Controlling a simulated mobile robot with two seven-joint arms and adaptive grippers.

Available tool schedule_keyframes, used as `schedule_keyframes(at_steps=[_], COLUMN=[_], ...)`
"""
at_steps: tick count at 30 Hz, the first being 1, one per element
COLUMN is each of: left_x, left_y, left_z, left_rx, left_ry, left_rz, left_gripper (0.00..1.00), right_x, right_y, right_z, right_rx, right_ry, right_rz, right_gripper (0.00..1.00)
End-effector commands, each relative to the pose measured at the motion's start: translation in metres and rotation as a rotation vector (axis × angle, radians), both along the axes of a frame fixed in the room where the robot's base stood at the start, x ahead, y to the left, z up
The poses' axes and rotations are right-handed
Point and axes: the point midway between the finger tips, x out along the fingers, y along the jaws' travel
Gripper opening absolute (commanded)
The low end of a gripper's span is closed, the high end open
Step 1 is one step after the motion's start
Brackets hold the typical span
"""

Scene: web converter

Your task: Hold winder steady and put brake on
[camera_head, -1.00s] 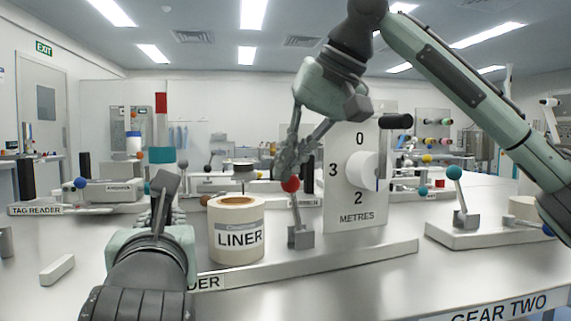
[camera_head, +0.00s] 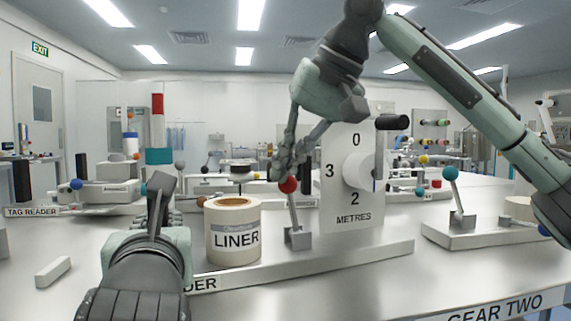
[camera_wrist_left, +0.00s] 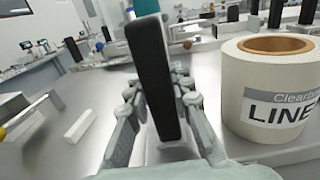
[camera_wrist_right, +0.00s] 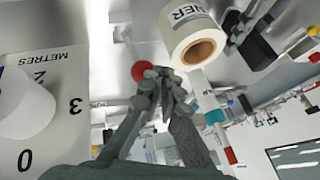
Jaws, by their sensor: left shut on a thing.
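The winder (camera_head: 345,252) is a long pale base with a label ending in "DER", a "METRES" dial panel (camera_head: 343,205) and a liner roll (camera_head: 233,243). A lever with a red ball knob (camera_head: 288,185) stands between roll and panel and leans slightly left. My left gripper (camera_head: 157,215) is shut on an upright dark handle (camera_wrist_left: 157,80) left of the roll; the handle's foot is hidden. My right gripper (camera_head: 287,168) comes from above, fingertips together at the red knob. In the right wrist view the knob (camera_wrist_right: 140,71) is beside the fingertips, seemingly not between them.
A black crank handle (camera_head: 392,122) sticks out at the panel's upper right. A unit with a teal-knobbed lever (camera_head: 451,174) stands at right. A tag reader (camera_head: 105,193) stands at back left. A small white block (camera_head: 53,271) lies on the open table at left.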

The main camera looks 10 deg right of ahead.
Motion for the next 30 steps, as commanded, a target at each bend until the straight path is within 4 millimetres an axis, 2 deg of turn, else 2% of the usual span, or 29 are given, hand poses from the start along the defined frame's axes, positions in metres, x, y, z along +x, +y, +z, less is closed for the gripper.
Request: schedule_keyframes(at_steps=[1,7,21,24,30], left_x=[0.001,0.001,0.002,0.002,0.002], left_y=[0.000,0.000,-0.001,-0.001,-0.001], left_z=[-0.011,-0.011,-0.011,-0.011,-0.011], left_rx=[0.000,0.000,0.001,0.001,0.001], left_ry=[0.027,0.027,0.029,0.030,0.030], left_rz=[0.002,0.001,0.000,0.000,0.000], left_gripper=[0.00,0.00,0.00,0.00,0.00], right_x=[0.001,-0.002,-0.046,-0.051,-0.055], right_y=[-0.001,0.000,0.016,0.018,0.018], right_z=[-0.006,0.000,0.072,0.080,0.084], right_rx=[-0.007,-0.006,-0.001,-0.001,-0.001], right_ry=[0.008,0.007,-0.002,-0.003,-0.002], right_rz=[-0.004,-0.003,0.000,0.001,0.000], right_gripper=[0.00,0.00,0.00,0.00,0.00])
